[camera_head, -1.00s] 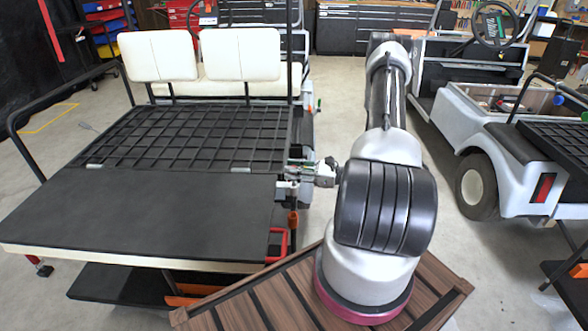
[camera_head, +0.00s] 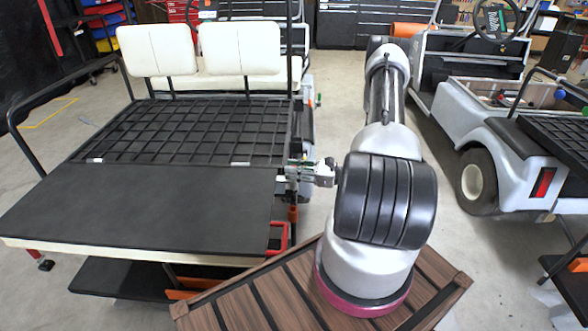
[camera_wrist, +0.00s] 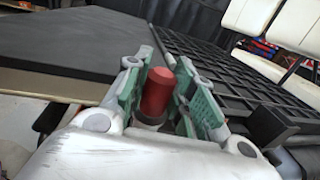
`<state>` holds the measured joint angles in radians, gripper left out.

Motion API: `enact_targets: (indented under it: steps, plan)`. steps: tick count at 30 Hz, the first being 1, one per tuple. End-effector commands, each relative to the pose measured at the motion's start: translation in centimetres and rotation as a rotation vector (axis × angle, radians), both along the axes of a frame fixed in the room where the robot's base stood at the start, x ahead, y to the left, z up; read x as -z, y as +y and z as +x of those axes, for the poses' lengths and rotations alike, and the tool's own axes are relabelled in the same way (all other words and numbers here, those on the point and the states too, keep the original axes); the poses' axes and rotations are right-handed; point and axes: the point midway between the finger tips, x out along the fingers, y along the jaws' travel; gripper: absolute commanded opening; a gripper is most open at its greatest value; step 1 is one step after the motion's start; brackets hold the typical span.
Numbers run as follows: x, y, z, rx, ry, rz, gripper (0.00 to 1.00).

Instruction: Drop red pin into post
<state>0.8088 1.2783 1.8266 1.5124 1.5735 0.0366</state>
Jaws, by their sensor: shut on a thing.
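The red pin (camera_wrist: 157,92) stands upright between the fingers of my gripper (camera_wrist: 165,95) in the wrist view. My gripper is shut on it, with the green pads on both sides. A dark ring shows just below the red part, and the pin's lower end is hidden. In the head view my gripper (camera_head: 293,171) is beside the right edge of the black cart deck (camera_head: 140,208), and the pin cannot be made out there. A dark and orange upright piece (camera_head: 293,213) shows below my gripper. I cannot tell whether it is the post.
A black grid panel (camera_head: 190,130) lies behind the deck, with white seats (camera_head: 240,48) beyond. A red bracket (camera_head: 280,238) is at the deck's near right corner. Another cart (camera_head: 500,150) stands at the right. Open floor lies between the carts.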

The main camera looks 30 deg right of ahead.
Motion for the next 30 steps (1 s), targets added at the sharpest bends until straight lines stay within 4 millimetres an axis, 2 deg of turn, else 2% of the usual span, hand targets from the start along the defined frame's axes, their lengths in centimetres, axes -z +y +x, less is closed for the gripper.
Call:
enact_targets:
  steps: [1, 4, 5, 13, 17, 30]
  plan:
    - [0.1, 0.0, 0.0, 0.000, 0.001, -0.001, 0.28]
    - [0.1, 0.0, 0.0, 0.000, 0.001, -0.001, 0.47]
    - [0.1, 0.0, 0.0, 0.000, 0.001, -0.001, 0.50]
    - [0.0, 0.0, 0.0, 0.000, 0.001, -0.001, 0.50]
    - [0.0, -0.6, -0.5, 0.003, 0.001, -0.001, 0.50]
    - [0.1, -7.2, -6.6, 0.003, 0.001, -0.001, 0.50]
